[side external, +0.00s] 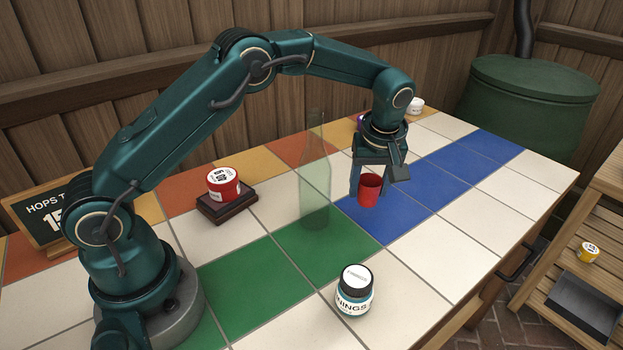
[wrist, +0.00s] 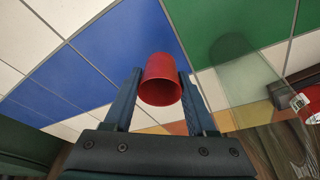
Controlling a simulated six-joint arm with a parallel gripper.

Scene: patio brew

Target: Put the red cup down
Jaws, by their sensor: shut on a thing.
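The red cup (side external: 369,189) is held between the fingers of my gripper (side external: 370,185) in the side view. It appears upright and above the blue tiles of the table; the exact height is hard to tell. In the wrist view, the red cup (wrist: 161,80) sits between the two fingertips of my gripper (wrist: 160,85), with a finger on each side. My gripper is shut on it. Blue tiles (wrist: 110,50) and green tiles (wrist: 240,20) show beyond the cup.
A clear glass bottle (side external: 315,180) stands left of the cup. A white-labelled jar (side external: 355,290) stands at the front. White tiles right of the cup are clear.

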